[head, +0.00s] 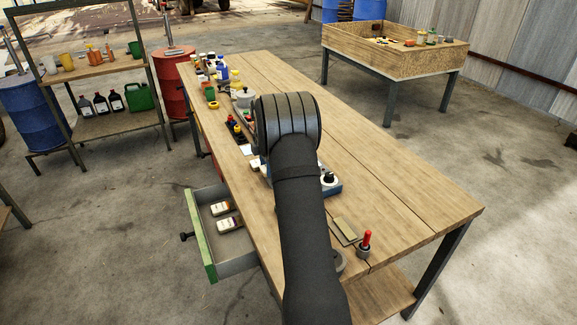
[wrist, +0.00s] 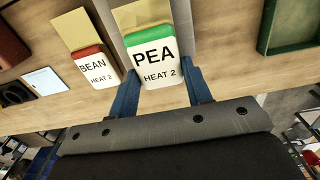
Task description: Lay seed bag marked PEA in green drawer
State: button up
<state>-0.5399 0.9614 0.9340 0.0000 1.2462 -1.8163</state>
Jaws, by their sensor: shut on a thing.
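The seed bag marked PEA (wrist: 153,62), white with a green band and a tan top, is between the two blue fingers of my gripper (wrist: 160,66), which is shut on it. Whether it still touches the table is not clear. In the head view my arm hides the bag and the fingers. The green drawer (head: 199,236) stands pulled open at the table's left side, left of my arm.
A bag marked BEAN (wrist: 95,66) with a red band stands close left of the PEA bag. A green-rimmed tray (wrist: 264,40) is at the right in the wrist view. A red-handled tool (head: 366,242) stands at the table's near end. Bottles (head: 210,68) crowd the far end.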

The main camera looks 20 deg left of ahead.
jog(key=shift+s+a, duration=0.1)
jog(key=shift+r, duration=3.55)
